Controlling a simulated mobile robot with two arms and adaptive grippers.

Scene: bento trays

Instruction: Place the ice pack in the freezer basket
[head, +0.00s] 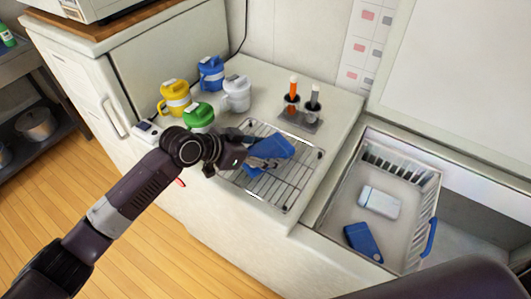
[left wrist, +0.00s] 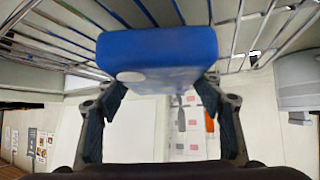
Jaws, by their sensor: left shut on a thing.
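My left gripper (head: 262,160) is shut on a blue ice pack (head: 272,147) over the wire rack. In the left wrist view the ice pack (left wrist: 158,52) sits between the two fingers (left wrist: 161,88), with the rack's bars (left wrist: 240,30) behind it. I cannot tell if the pack still touches the rack. The white freezer basket (head: 430,190) is in the open freezer at the right, apart from the gripper. In it lie a white block (head: 380,202) and another blue pack (head: 363,242). My right gripper is not in view.
The wire rack (head: 297,190) lies on the white counter. Yellow (head: 175,97), blue (head: 211,74), white (head: 237,93) and green-lidded (head: 198,115) jugs stand behind left. A small holder (head: 300,119) with an orange and a grey item stands behind the rack. The basket has bare floor.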

